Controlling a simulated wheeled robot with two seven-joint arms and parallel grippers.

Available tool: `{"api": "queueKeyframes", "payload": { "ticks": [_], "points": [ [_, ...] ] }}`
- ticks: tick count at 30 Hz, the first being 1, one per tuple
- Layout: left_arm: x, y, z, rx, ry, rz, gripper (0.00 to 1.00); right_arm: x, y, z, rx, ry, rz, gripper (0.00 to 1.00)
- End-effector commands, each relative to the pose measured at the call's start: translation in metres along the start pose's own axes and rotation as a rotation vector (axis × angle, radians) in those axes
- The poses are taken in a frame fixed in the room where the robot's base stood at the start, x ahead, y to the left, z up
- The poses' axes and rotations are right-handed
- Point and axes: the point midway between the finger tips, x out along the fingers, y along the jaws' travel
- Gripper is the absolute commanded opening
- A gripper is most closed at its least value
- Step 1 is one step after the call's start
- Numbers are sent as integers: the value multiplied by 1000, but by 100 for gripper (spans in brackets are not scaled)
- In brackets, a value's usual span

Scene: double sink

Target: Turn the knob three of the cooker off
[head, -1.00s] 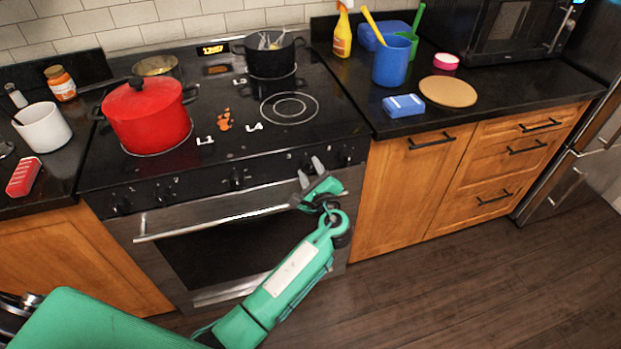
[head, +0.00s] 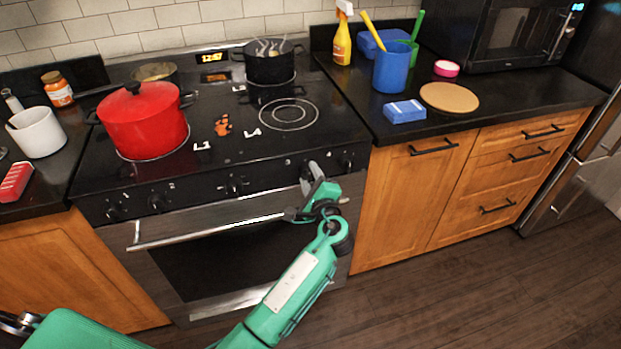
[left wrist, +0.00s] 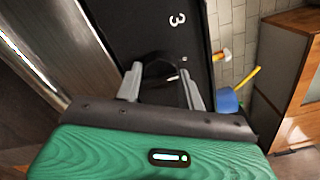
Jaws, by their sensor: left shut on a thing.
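The cooker (head: 200,262) has a black front panel with a row of dark knobs and an oven door below. My left gripper (head: 311,173) is at the right part of this panel, with its fingers around knob three. In the left wrist view the left gripper (left wrist: 161,84) has one finger on each side of the dark knob three (left wrist: 160,72), under the printed "3". The fingers mostly hide this knob in the head view, so its exact angle cannot be told.
A red pot (head: 145,125) and a black pot (head: 270,65) stand on the hob. The oven handle (head: 205,233) runs just below the panel. Another knob (head: 347,162) is close to the right of my left gripper. A blue sponge (head: 404,111) lies on the right counter.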

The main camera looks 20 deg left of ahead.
Motion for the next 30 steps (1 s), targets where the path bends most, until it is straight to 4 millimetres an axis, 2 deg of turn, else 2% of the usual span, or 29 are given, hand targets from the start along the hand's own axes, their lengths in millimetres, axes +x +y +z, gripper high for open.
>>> {"api": "queueKeyframes", "payload": {
  "ticks": [5, 6, 9, 20, 23, 30],
  "points": [
    [0, 1, 0, -1, 0, 2, 16, 0, 0, 0, 0, 0, 0, 0],
    [0, 1, 0, -1, 1, 2, 45, 0, 0, 0, 0, 0, 0, 0],
    [0, 1, 0, 0, 0, 2, 60, 0, 0, 0, -1, 0, 0, 0],
    [-6, 1, -1, 1, 1, 1, 60, 1, 0, 2, -1, -3, 0, 0],
    [-19, 1, -1, 0, 2, 0, 60, 1, 0, 1, -1, -6, 0, 0],
    [-74, 2, -1, -1, 3, 2, 60, -12, -2, -14, 3, 2, -2, 0]
  ]
}}
